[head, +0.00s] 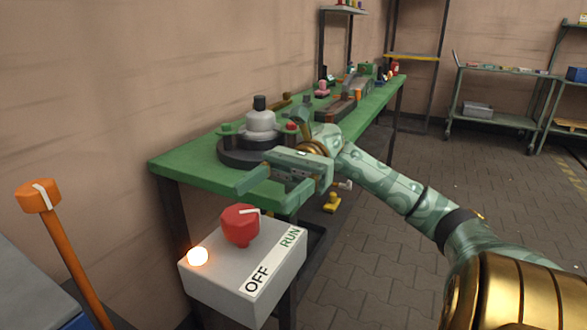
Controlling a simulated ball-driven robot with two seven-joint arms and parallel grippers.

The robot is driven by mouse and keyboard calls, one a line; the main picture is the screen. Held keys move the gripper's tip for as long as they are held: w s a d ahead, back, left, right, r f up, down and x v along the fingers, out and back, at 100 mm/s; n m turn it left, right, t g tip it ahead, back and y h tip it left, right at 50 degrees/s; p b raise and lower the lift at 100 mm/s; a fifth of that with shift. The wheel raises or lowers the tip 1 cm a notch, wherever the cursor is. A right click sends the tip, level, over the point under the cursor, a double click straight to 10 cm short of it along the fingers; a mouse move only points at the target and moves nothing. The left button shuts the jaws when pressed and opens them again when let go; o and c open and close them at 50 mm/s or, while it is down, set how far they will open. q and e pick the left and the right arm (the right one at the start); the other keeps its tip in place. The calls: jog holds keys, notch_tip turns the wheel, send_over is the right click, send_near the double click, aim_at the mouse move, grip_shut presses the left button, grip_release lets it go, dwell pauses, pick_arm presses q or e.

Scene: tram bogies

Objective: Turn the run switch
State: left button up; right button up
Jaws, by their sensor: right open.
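The run switch is a red knob (240,226) on top of a pale grey box (222,285). A white label strip (272,262) on the box reads OFF at the near end and RUN at the far end. The knob's white mark points to the right in the picture; I cannot tell exactly which word it lines up with. My left gripper is out of view.
A green workbench (190,165) along the wall bears a grey domed part on a dark round base (258,140) and several tools. An orange-handled tool (60,230) stands upright at the left.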

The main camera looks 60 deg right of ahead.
jog(key=d, duration=0.7)
jog(key=shift+d, duration=0.35)
